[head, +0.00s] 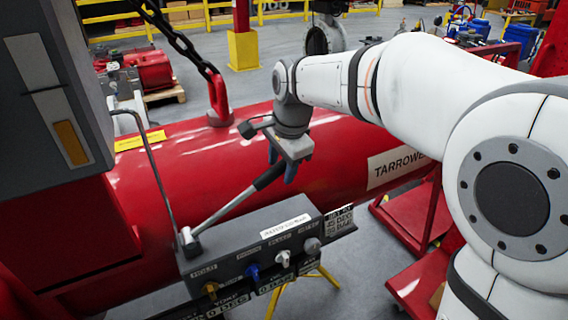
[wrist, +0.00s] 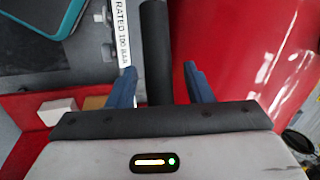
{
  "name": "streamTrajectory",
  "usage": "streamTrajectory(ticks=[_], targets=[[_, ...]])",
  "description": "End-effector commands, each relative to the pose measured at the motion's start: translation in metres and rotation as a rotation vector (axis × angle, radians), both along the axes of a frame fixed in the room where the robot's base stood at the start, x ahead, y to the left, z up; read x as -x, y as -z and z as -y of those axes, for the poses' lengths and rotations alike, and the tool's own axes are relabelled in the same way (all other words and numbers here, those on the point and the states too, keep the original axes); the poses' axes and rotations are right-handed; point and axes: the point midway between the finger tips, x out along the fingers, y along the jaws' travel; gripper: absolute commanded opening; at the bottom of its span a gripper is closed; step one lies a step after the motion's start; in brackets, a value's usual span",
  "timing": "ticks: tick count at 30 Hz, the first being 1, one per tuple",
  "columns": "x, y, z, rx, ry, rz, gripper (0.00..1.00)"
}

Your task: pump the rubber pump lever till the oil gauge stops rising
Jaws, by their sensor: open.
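The pump lever (head: 222,207) is a grey rod with a black rubber grip, slanting up to the right from the grey pump box (head: 262,236). My gripper (head: 284,172) is at the grip's upper end. In the wrist view, the black grip (wrist: 157,45) lies between the two blue fingers of my gripper (wrist: 160,86), with a gap on each side. The fingers are open. The grip's end is hidden behind my gripper's body. A pale upright strip with an amber patch (head: 70,143) at its lower end, on the grey cabinet at left, looks like the oil gauge.
A large red cylinder (head: 340,165) lies behind the pump box. A chain (head: 178,38) hangs down to a red lug on it. Yellow, blue, white and grey knobs (head: 252,271) line the box front. A thin bent metal rod (head: 158,172) rises left of the lever.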

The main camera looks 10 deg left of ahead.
Motion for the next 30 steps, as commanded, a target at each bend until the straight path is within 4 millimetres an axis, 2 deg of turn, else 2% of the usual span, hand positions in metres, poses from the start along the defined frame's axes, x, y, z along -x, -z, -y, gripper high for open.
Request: streamTrajectory(ticks=[11,27,30], targets=[[-0.0014,0.0069,-0.0006,0.000,0.000,0.001,0.46],[-0.0018,0.0062,-0.0002,-0.002,0.001,0.003,0.01],[-0.0020,0.0061,-0.0002,-0.002,0.001,0.003,0.00]])
